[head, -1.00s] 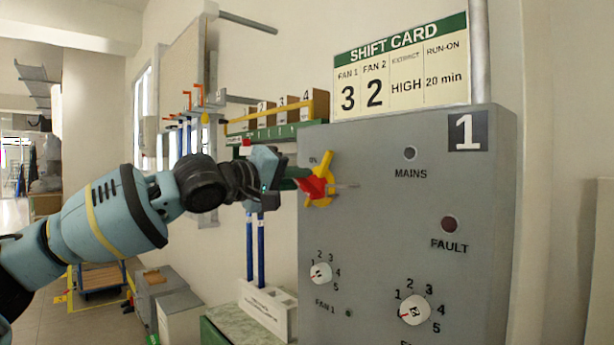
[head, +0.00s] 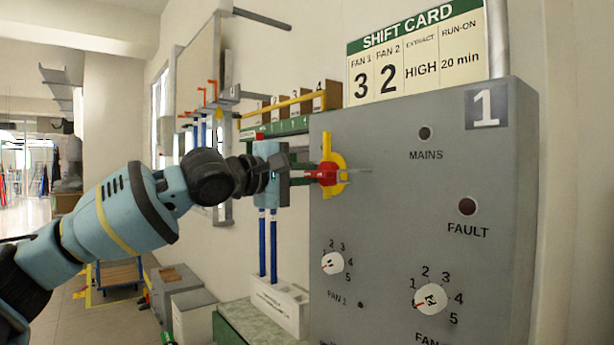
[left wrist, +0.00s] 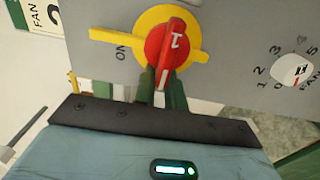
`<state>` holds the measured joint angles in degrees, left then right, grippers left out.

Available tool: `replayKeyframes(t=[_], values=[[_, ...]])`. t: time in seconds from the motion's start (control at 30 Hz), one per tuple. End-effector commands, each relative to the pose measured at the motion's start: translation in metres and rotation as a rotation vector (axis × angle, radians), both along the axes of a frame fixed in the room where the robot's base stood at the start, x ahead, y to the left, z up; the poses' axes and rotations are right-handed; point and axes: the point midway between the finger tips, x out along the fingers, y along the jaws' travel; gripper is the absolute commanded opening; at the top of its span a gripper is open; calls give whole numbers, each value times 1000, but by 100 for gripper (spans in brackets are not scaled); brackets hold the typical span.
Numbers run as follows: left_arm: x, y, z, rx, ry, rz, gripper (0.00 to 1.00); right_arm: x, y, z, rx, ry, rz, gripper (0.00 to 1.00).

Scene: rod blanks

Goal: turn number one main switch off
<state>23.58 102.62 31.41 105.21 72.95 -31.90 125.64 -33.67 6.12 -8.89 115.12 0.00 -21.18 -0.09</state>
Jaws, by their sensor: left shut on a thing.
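The number one main switch is a red handle (head: 326,174) on a yellow plate (head: 340,165), at the left of the grey cabinet marked 1 (head: 486,107). The handle lies level in the head view and points left at my gripper. In the left wrist view the red handle (left wrist: 170,48), marked 1, stands across the yellow plate (left wrist: 125,36); the ON label is at the left, off the handle's line. My left gripper (head: 306,174) is shut on the handle's end, with its green fingers on either side of it in the left wrist view (left wrist: 162,80). My right gripper is not in view.
The MAINS lamp (head: 425,133) looks dark grey and the FAULT lamp (head: 467,207) dark red. The shift card (head: 415,55) stands above. A green-topped bench (head: 250,325) is at lower left.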

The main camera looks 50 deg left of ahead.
Motion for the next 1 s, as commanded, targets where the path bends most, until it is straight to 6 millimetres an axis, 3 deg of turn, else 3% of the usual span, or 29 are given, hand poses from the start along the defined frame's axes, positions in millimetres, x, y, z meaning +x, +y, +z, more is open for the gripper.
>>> replayKeyframes(t=[0.03, 0.37, 0.4, 0.53, 1.0], values=[[2, -4, -8, -5, 18, -7, 0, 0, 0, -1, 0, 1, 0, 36], [2, -4, -8, -7, 16, -8, 0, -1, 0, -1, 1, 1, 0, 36], [2, -4, -8, -7, 16, -8, 16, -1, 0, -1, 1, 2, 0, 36], [1, -4, -6, -5, 13, -9, 33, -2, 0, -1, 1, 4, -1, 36], [-10, -1, 0, -8, 0, -5, 34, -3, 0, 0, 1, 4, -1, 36]])
